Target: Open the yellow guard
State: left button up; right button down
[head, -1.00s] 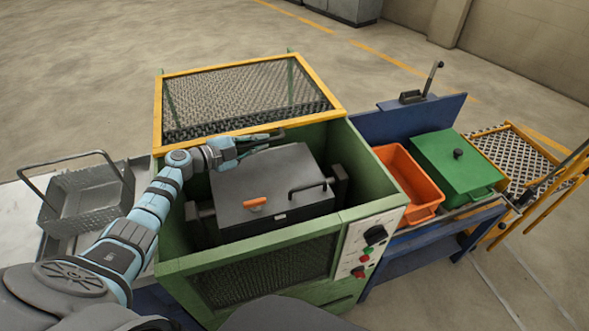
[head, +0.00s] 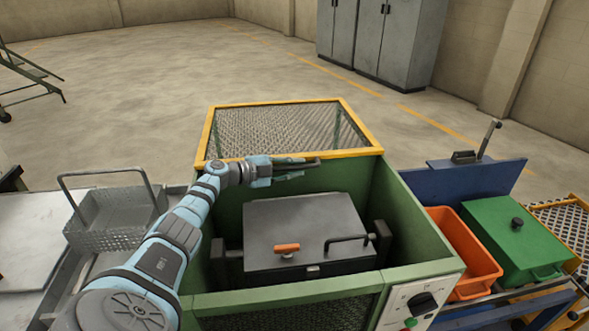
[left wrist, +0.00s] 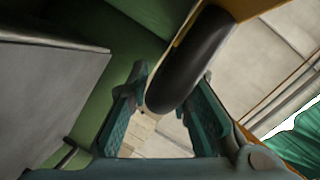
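The yellow guard (head: 214,131), a yellow frame filled with dark mesh, sits at the back of the green furnace housing (head: 405,220). It is clear of the opening in front of it. Its black handle (head: 312,163) is along its near edge. My left gripper (head: 292,169) is at this handle. In the left wrist view the handle (left wrist: 190,65) runs diagonally between the two fingertips, which appear to touch it on both sides. My right gripper is not in view.
A dark box (head: 303,228) with an orange grip and a black handle sits inside the housing. A wire basket (head: 115,220) stands left. An orange bin (head: 463,255) and a green lidded box (head: 512,240) stand right. Open floor lies behind.

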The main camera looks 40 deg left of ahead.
pick_arm(q)
jog(key=v, duration=0.7)
jog(key=shift+s, duration=0.25)
dwell(0.3)
